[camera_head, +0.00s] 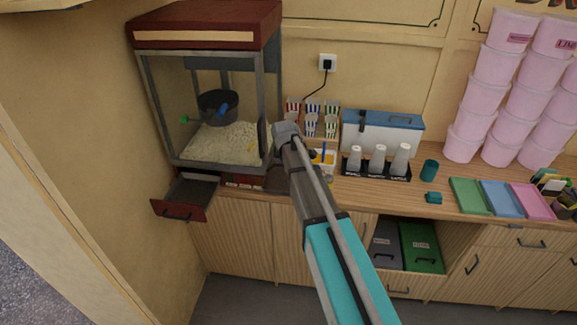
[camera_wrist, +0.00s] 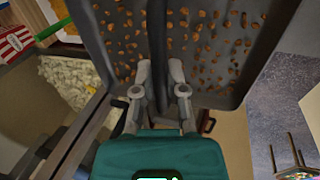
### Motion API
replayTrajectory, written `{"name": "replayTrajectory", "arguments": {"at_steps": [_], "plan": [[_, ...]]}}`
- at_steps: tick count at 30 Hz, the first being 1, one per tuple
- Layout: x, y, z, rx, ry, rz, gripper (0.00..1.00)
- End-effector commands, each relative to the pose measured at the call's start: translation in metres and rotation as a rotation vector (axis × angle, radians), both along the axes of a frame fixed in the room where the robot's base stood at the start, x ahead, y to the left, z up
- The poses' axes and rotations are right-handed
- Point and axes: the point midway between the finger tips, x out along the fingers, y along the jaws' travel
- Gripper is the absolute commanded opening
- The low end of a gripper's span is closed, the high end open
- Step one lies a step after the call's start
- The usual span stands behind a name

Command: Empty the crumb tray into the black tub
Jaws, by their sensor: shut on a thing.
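The crumb tray (camera_wrist: 255,70) is a dark, walled tray filling the upper part of the wrist view, with many brown crumbs scattered on its floor. In the head view the arm's end is in front of the popcorn machine and hides the grip. The likely black tub (camera_head: 385,250) is dark grey, with a pale label, in the open lower cabinet beside a green tub (camera_head: 422,247). I cannot tell whether the dark one is open on top.
The popcorn machine (camera_head: 155,107) stands at the left, above a pulled-out red-fronted drawer (camera_head: 178,209). Striped bags, a cup rack (camera_head: 375,172) and a blue-lidded box (camera_head: 381,132) stand on the counter. Pink tubs (camera_head: 470,130) are stacked at right. A stool (camera_wrist: 292,155) shows in the wrist view.

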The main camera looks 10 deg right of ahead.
Motion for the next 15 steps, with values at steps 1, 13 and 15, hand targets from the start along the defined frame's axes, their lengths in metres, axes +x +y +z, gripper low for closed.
{"name": "replayTrajectory", "arguments": {"at_steps": [1, 13, 15], "plan": [[0.001, 0.0, -0.001, -0.001, -0.004, 0.0, 0.0], [0.02, -0.007, -0.01, -0.034, -0.106, -0.002, 0.0], [0.026, -0.009, -0.013, -0.044, -0.136, -0.002, 0.0]]}}
